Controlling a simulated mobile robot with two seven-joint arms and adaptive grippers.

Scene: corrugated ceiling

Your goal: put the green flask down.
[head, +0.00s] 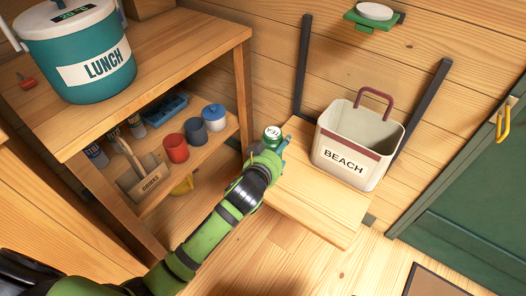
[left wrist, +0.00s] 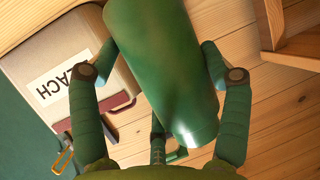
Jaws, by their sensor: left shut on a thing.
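The green flask (head: 272,133), with a white "TEA" label on its top, is upright in the head view, by the left edge of the small wooden fold-down shelf (head: 310,215). My left gripper (head: 276,147) is shut on it. In the left wrist view the flask (left wrist: 160,70) fills the middle, with a green finger on each side. I cannot tell whether its base touches the shelf. My right gripper is not in view.
A beige "BEACH" bin (head: 342,165) stands on the fold-down shelf. To the left, a wooden unit holds a teal "LUNCH" cooler (head: 88,75), with a red cup (head: 176,148), grey cup (head: 196,131) and blue-lidded pot (head: 214,118) below. The shelf's front part is bare.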

